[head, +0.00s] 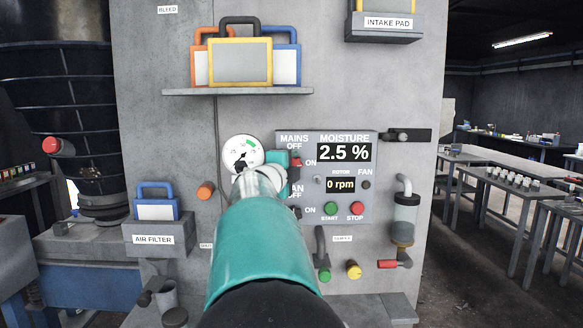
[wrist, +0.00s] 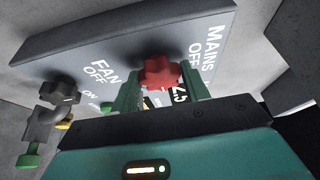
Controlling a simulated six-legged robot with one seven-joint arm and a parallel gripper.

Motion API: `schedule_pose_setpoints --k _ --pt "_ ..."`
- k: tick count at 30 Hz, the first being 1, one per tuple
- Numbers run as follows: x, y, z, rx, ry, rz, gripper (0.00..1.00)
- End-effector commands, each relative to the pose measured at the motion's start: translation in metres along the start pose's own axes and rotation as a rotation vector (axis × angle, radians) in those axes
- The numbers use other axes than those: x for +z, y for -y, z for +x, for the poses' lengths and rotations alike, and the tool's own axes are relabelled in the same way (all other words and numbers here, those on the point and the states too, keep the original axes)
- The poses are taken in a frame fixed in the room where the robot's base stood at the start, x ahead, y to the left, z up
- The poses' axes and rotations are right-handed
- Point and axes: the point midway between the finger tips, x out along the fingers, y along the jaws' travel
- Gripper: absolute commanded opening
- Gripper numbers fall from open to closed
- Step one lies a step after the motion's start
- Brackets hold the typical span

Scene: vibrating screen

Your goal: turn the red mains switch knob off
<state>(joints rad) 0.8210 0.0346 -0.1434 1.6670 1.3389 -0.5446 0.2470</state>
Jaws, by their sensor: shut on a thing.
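The red mains switch knob (wrist: 161,72) is a lobed red knob on the grey control panel (head: 335,140). In the wrist view it sits between the two green fingers of my gripper (wrist: 165,88), which is shut on it. The white MAINS OFF lettering is beside it. In the head view my teal arm reaches up to the panel's left edge. My gripper (head: 288,172) is partly hidden there by the wrist, and a bit of the red knob (head: 296,161) shows beside it. Which way the knob points cannot be told.
The dark fan knob (wrist: 60,92) is beside the FAN OFF lettering. A pressure gauge (head: 242,153) is close to my wrist. Green start (head: 330,209) and red stop (head: 356,209) buttons sit lower on the panel. The displays read 2.5 % and 0 rpm. A shelf (head: 238,91) with padlock-shaped tags is above.

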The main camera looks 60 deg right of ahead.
Motion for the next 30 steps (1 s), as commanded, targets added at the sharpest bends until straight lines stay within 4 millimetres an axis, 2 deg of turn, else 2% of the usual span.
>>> schedule_pose_setpoints --k 11,30 --pt "0.0016 -0.0019 -0.0007 -0.079 0.002 -0.191 0.23" --pt "-0.0007 -0.0056 0.0003 -0.308 0.002 -0.747 0.23"
